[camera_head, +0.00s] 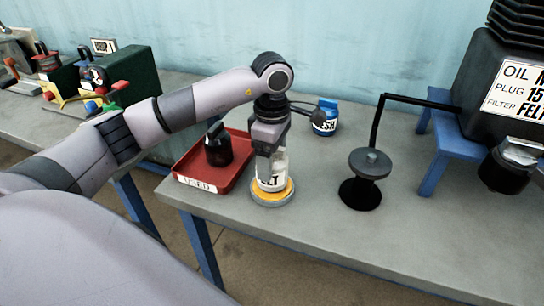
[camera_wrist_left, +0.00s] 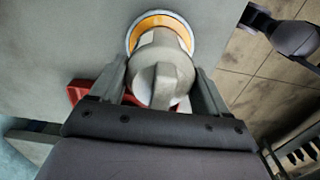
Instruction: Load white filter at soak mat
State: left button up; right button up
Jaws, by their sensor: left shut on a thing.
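The white filter (camera_head: 273,180), a pale cylinder with dark lettering, stands upright on the soak mat (camera_head: 272,194), a round orange pad with a pale rim, at the table's front edge. My left gripper (camera_head: 268,172) comes down from above and is shut on the filter. In the left wrist view the filter (camera_wrist_left: 160,75) with its grip on top sits between the two fingers, and the mat (camera_wrist_left: 160,22) shows beyond it. The filter's underside is hidden, so I cannot tell whether it touches the mat. My right gripper is not in view.
A red tray labelled USED (camera_head: 195,185) holds a dark filter (camera_head: 217,147) just left. A blue-and-white FRESH container (camera_head: 325,120) stands behind. A black stand (camera_head: 370,165) is right, near the blue-legged oil machine (camera_head: 500,90). The front right tabletop is clear.

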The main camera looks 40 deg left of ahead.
aim_at(276, 158)
pick_arm(q)
jog(key=shift+f+b, duration=0.4)
jog(key=shift+f, duration=0.15)
dwell(1.2)
jog(key=shift+r+p, duration=2.45)
jog(key=shift+r, duration=1.15)
jog(key=m, duration=0.1)
jog(key=d+m, duration=0.1)
jog(key=shift+s+d+f+m, duration=0.2)
jog(key=shift+s+f+m, duration=0.1)
jog(key=shift+m, duration=0.1)
jog(key=s+d+f+m, duration=0.2)
jog(key=s+d+m, duration=0.3)
jog(key=m, duration=1.2)
jog(key=shift+s+d+m, duration=0.25)
jog(key=shift+d+m, duration=0.15)
jog(key=shift+d, duration=0.65)
